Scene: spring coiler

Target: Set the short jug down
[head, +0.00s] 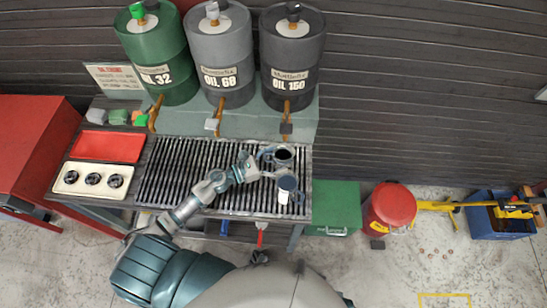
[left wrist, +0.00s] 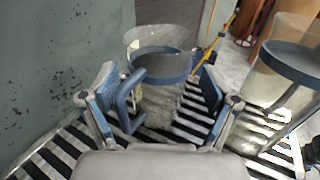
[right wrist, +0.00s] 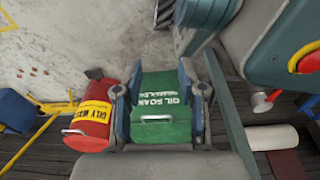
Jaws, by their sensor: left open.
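A clear jug with a blue-grey band and handle (head: 284,157) stands upright on the slatted grate (head: 180,180), near its right end. In the left wrist view this jug (left wrist: 165,63) is between the fingers, its handle by the left finger. My left gripper (head: 263,164) is open around it; I cannot tell whether a finger touches. A second jug with white marks (head: 287,184) stands just in front; it shows at the right of the left wrist view (left wrist: 288,62). Which is shorter is not certain. My right gripper (right wrist: 157,85) is open and empty, away from the jugs.
Green (head: 160,60), grey (head: 215,55) and dark (head: 292,55) oil drums with taps stand behind the grate. A green box (head: 333,208) and red can (head: 389,206) stand right, on the floor.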

